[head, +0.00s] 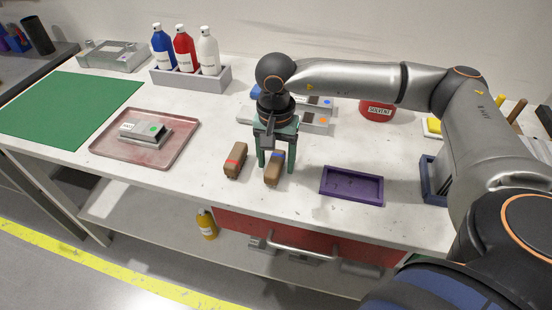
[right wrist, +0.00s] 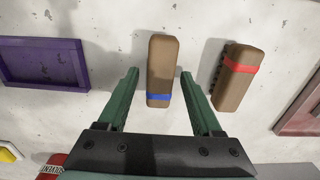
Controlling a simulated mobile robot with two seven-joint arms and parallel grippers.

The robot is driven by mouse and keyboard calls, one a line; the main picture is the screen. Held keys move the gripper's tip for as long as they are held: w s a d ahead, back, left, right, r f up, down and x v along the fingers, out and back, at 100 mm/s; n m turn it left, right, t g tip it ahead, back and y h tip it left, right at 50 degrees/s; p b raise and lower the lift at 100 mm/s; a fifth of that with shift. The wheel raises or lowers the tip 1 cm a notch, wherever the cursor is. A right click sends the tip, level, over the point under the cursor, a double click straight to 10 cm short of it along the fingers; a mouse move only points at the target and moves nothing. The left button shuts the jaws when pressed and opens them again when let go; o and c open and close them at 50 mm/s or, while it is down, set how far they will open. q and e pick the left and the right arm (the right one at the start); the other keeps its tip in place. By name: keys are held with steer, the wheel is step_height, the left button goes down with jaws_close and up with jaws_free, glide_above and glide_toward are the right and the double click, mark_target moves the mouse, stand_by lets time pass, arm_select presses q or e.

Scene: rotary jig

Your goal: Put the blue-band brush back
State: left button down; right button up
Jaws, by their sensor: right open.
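The blue-band brush (head: 273,175) is a brown block with a blue band, lying on the white worktop. In the right wrist view it (right wrist: 162,62) lies lengthwise between my finger tips, with a gap on each side. My right gripper (head: 277,163) has green fingers and is open and empty, pointing down at the brush. The right wrist view also shows the open gripper (right wrist: 159,75). I cannot tell how far the tips reach down beside the brush. A red-band brush (head: 236,160) lies just left of it and also shows in the right wrist view (right wrist: 231,85). My left gripper is out of view.
An empty purple tray (head: 352,198) lies right of the brushes and also shows in the right wrist view (right wrist: 83,66). A reddish tray (head: 110,150) holds a metal block at left. A grey rack (head: 190,82) of bottles and a red solvent can (head: 377,110) stand behind.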

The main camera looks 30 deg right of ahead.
mark_target(276, 160)
step_height(276, 160, up, 12)
steer(key=shift+r, duration=0.15)
stand_by(0.3)
